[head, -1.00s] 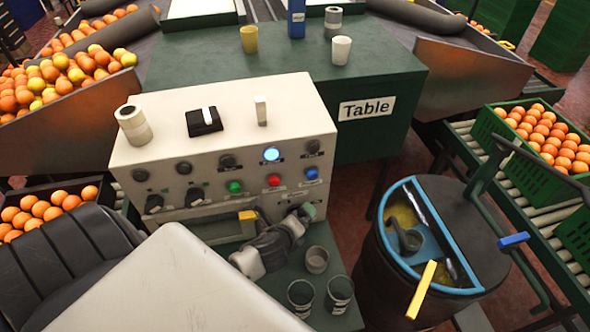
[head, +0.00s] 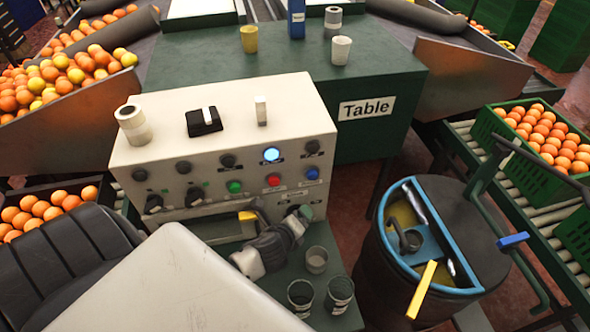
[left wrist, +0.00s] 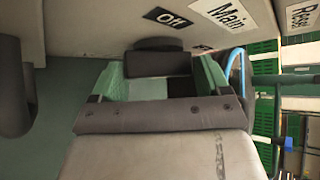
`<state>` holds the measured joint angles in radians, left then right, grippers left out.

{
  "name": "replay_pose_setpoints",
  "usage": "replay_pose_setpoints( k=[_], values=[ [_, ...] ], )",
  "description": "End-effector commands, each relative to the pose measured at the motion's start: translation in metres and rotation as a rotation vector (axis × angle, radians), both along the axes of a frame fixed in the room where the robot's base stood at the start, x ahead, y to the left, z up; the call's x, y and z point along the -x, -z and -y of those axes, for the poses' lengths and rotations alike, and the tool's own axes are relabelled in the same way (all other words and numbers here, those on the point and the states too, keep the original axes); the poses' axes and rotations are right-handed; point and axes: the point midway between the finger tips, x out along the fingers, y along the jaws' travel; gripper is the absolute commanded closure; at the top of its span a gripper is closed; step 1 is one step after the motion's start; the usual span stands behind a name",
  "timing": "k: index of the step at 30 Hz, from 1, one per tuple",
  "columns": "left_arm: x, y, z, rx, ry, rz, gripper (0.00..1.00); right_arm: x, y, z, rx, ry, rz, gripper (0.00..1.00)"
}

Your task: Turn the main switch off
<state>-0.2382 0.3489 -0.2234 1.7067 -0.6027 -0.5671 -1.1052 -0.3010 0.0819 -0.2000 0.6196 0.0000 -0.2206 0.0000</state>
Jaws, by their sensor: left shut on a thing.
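The control box (head: 225,105) has a white face with knobs, coloured buttons and a lit blue lamp (head: 271,155). My left gripper (head: 298,216) is at the lower right of its front. In the left wrist view my left gripper (left wrist: 155,88) has its green-padded fingers either side of a dark switch knob (left wrist: 157,63) and is shut on it. The label "Off" (left wrist: 167,17) is just above the knob, with "Main" (left wrist: 230,14) to its right. In the head view my gripper hides most of the switch. My right gripper is not in view.
A green table (head: 400,85) with cups stands behind the box. Grey cups (head: 339,294) sit on the green surface below my gripper. A dark bin (head: 455,220) with a blue rim stands right.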

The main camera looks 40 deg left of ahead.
Motion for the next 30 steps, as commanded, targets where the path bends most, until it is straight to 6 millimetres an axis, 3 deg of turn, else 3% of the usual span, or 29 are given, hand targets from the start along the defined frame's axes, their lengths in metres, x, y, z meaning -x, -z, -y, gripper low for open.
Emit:
replay_pose_setpoints(
  k=[20, 21, 24, 26, 30],
  values=[
    [0.0008, 0.0012, 0.0001, 0.000, -0.001, -0.003, 0.47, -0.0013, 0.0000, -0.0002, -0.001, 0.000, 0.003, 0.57],
    [0.0008, 0.0012, 0.0001, 0.000, -0.001, -0.003, 0.22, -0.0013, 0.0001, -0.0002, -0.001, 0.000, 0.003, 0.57],
    [0.0007, 0.0011, 0.0001, 0.000, 0.000, -0.002, 0.06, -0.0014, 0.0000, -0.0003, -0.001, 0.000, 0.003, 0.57],
    [0.0006, 0.0009, 0.0001, 0.000, 0.000, -0.002, 0.00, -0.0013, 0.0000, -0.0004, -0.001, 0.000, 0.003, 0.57],
    [0.0004, 0.0006, 0.0001, 0.000, 0.000, -0.001, 0.00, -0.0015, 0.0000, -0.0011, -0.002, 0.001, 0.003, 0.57]
  ],
)
